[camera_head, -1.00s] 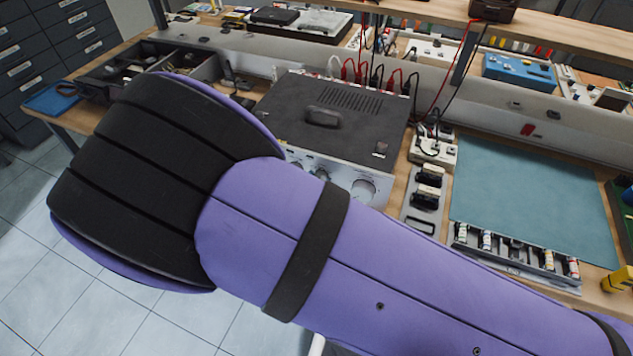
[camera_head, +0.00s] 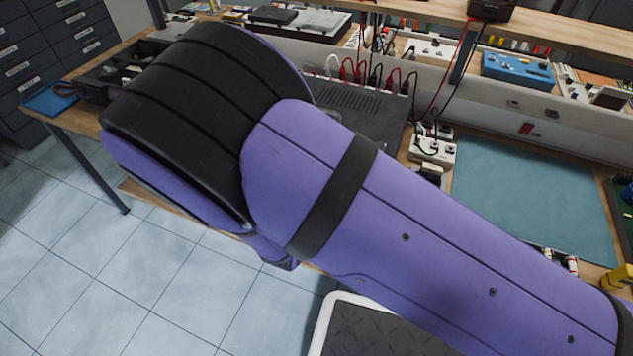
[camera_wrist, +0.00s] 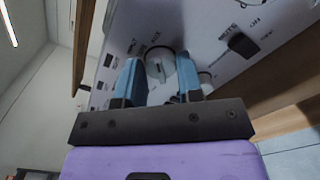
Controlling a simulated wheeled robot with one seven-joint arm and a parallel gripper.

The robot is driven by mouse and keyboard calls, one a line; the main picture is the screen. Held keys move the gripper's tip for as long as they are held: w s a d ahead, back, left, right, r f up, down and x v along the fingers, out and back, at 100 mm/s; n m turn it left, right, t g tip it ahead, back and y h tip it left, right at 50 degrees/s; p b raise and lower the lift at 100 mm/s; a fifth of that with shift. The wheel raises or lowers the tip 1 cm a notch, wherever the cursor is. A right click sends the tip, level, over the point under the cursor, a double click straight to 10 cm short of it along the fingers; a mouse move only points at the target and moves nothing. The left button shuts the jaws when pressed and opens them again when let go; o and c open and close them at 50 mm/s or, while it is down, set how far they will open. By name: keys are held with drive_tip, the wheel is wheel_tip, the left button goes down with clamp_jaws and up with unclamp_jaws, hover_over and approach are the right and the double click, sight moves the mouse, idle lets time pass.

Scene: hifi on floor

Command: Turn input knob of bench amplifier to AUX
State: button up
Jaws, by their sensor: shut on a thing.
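The bench amplifier (camera_head: 386,124) stands on the workbench; my arm hides its front panel and most of its top in the head view. In the wrist view its pale front panel (camera_wrist: 215,22) fills the upper middle, tilted. My gripper (camera_wrist: 160,75) has two blue fingers, one on each side of a round silver knob (camera_wrist: 160,62) with a raised bar, and is shut on it. My gripper is hidden behind my arm in the head view.
A dark rocker switch (camera_wrist: 242,44) and part of another round part beside the right finger are on the panel. A power strip (camera_head: 432,150) and a teal mat (camera_head: 530,200) lie right of the amplifier. Red and black cables rise behind it. Open tiled floor lies in front.

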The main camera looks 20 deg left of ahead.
idle(0.3)
drive_tip(key=o, duration=0.9)
drive_tip(key=shift+s, duration=0.1)
drive_tip(key=s, duration=0.7)
drive_tip(key=s+a, duration=0.1)
drive_tip(key=s, duration=0.2)
drive_tip(key=shift+s, duration=0.35)
drive_tip(key=shift+w+m, duration=0.1)
drive_tip(key=shift+m, duration=0.2)
